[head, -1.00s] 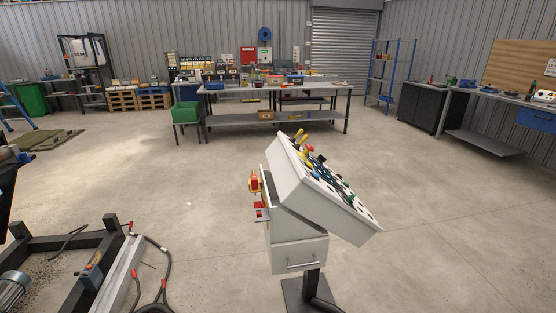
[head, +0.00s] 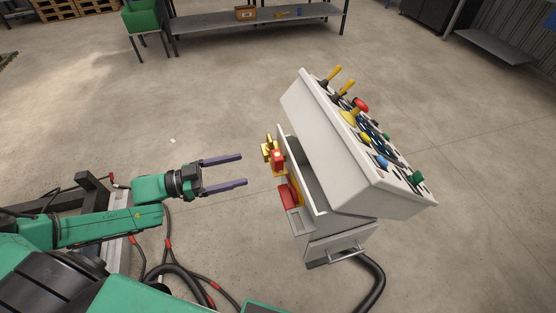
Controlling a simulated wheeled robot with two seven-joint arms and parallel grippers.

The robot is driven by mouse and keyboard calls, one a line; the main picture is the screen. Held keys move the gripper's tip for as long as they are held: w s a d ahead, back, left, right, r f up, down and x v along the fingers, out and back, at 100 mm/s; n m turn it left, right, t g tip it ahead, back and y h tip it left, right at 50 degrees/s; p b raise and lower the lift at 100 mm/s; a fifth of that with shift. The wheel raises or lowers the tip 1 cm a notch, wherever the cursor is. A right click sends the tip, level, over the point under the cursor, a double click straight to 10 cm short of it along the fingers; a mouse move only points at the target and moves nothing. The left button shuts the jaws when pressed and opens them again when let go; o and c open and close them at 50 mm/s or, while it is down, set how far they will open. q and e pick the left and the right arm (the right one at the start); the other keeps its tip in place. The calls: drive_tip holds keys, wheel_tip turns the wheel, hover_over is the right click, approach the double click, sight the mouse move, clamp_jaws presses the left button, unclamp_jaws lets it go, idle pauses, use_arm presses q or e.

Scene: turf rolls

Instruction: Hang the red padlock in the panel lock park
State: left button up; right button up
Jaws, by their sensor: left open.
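The panel is a white control console (head: 330,130) on a post, its sloped top raised over an open body. On its left side sits a red and yellow fitting (head: 276,157). Just below it a red block (head: 287,196) sits by a small grey bracket (head: 300,221). The red block may be the red padlock; its shackle is not clear, and I cannot tell which part is the lock park. My left gripper (head: 243,170) is open and empty, its two fingers pointing right towards these red parts, with a gap between. My right gripper is not in view.
The console top carries several levers and coloured buttons (head: 361,105). A grey drawer front with a handle (head: 343,250) and a black cable (head: 370,290) are below. A dark frame (head: 95,190) and hoses lie at left. A workbench (head: 240,18) stands behind; the floor between is clear.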

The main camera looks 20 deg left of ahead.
sight(272, 158)
use_arm(q)
drive_tip(key=x, duration=0.6)
drive_tip(key=shift+w+a, duration=0.1)
drive_tip(key=shift+w, duration=0.3)
drive_tip(key=x, duration=0.1)
drive_tip(key=p+x, duration=0.1)
drive_tip(key=x, duration=0.1)
drive_tip(key=p+x, duration=0.1)
drive_tip(key=x, duration=0.1)
drive_tip(key=shift+r, duration=0.4)
drive_tip(key=shift+w+d+f, duration=0.2)
drive_tip(key=shift+d, duration=0.1)
clamp_jaws()
